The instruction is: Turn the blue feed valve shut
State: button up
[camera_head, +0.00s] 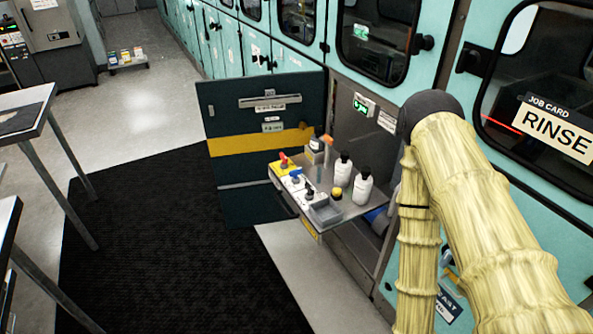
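A small blue handle (295,174), which looks like the blue feed valve, sits on the pull-out shelf (348,208) in the open bay at the middle. A red handle (284,160) on a yellow base is just behind and left of it. The blue handle is too small here to tell its turn position. My arm, in a pale yellow sleeve, bends at the upper right and runs down out of the bottom edge. My gripper is not in view, so its distance from the valve cannot be seen.
White bottles with black caps (342,170), a grey tray (325,212) and small items crowd the shelf. An open dark door (262,142) with a yellow band stands behind and left of it. Teal cabinets line the right. The black mat (150,230) is clear; tables stand left.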

aim_at(295, 173)
jog(key=k, duration=0.6)
jog(key=u, duration=0.4)
jog(key=i, duration=1.05)
jog(key=u, duration=0.35)
